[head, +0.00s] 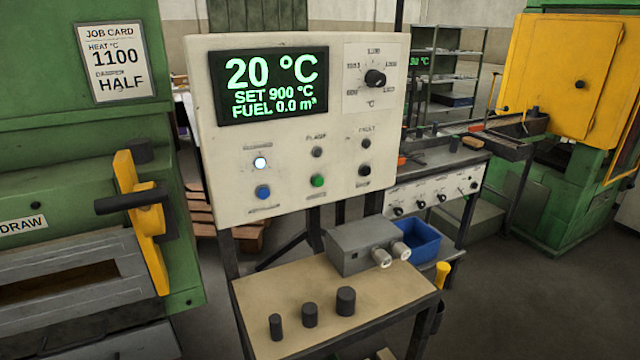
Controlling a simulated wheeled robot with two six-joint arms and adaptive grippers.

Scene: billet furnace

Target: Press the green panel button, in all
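The green button (317,181) sits in the lower middle of the pale control panel (225,160). A dark lamp is above it, a blue button (263,192) to its left and a dark button (364,171) to its right. The lamp (260,163) above the blue button glows white. The display (271,85) reads 20 °C, SET 900 °C, FUEL 0.0 m³. A black selector knob (375,78) is at the panel's upper right. Neither of my grippers is in view.
A tan shelf (260,290) below the panel bears several dark cylinders and a grey box (355,245) with two pale knobs. The green furnace (60,150) with a yellow lever (145,225) stands at left, its job card (116,62) reading 1100, HALF. A blue bin (415,240) is behind.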

